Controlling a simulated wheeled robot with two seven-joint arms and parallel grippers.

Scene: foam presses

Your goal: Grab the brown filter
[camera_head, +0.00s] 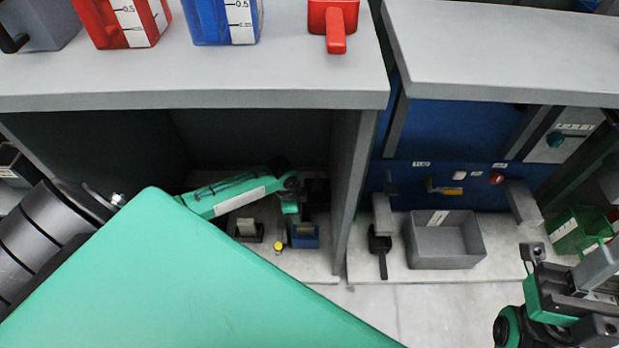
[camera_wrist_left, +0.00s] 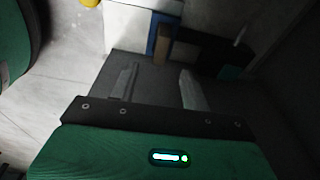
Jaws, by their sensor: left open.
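A brown piece, likely the brown filter (camera_wrist_left: 163,47), shows in the left wrist view as a narrow upright strip beside a blue part (camera_wrist_left: 154,36). My left gripper (camera_wrist_left: 158,80) is open and empty, its fingers pointing towards the brown piece with a gap between. In the head view my left arm reaches into the space under the counter, beside a small blue holder (camera_head: 305,238). The brown piece cannot be made out in the head view. My right gripper (camera_head: 572,282) is at the lower right, away from these things; its jaws are unclear.
The grey counter (camera_head: 200,98) lies above my left arm, with a side wall (camera_head: 355,180) to its right. A white and dark holder (camera_head: 246,229) and a yellow knob (camera_head: 278,246) are close to the arm. A grey bin (camera_head: 445,250) stands further right.

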